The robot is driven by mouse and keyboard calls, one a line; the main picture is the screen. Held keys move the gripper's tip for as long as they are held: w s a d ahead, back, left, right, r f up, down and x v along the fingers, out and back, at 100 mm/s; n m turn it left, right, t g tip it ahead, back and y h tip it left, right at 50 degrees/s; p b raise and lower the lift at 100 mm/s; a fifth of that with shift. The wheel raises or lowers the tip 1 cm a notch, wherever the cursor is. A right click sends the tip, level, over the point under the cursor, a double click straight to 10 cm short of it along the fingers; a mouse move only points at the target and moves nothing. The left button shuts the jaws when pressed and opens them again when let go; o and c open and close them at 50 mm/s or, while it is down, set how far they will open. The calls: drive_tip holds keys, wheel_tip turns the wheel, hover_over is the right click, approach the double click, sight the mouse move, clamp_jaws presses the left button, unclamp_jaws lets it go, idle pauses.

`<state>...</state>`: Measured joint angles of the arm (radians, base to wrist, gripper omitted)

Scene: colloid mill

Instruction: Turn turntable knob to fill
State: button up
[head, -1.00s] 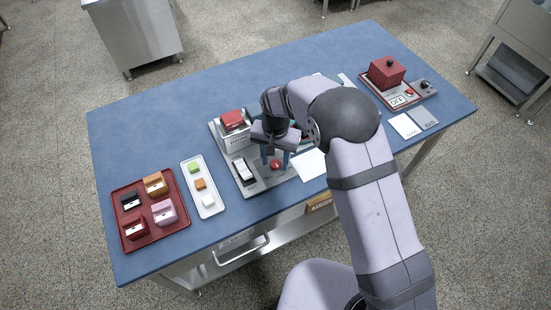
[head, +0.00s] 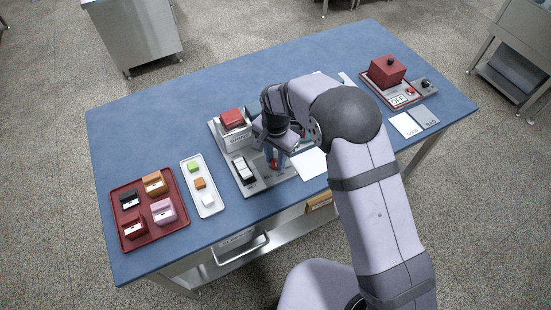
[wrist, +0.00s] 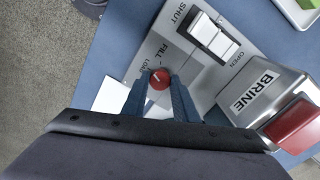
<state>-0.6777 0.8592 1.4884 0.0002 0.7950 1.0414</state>
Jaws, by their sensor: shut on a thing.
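The turntable knob (wrist: 159,78) is a small round red knob with a pale pointer line. It sits on a grey panel (wrist: 190,62) beside the printed words FILL and LOAD. My gripper (wrist: 158,88) is shut on the knob, with one blue-grey finger on each side of it. In the head view my gripper (head: 275,160) reaches down to the panel, and the red knob (head: 273,164) shows partly between the fingers. Which word the pointer line marks is too small to tell.
A white rocker switch (wrist: 211,37) marked SHUT and OPEN is close by. A BRINE box (wrist: 262,92) with a red top stands beside my gripper. A red tray (head: 124,188) and a white tray (head: 190,171) lie to the left, and a red-boxed device (head: 387,72) at the right.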

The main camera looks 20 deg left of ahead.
sight(276, 162)
drive_tip(key=m, duration=0.3)
drive_tip(key=shift+m, duration=0.4)
drive_tip(key=shift+w+m+b, duration=0.1)
drive_tip(key=shift+m+b, duration=0.3)
drive_tip(key=shift+m, duration=1.5)
drive_tip(key=o, duration=1.1)
drive_tip(key=shift+c, duration=0.2)
drive_tip(key=shift+r, duration=0.1)
drive_tip(key=shift+r+b, duration=1)
drive_tip(key=shift+r, duration=2.6)
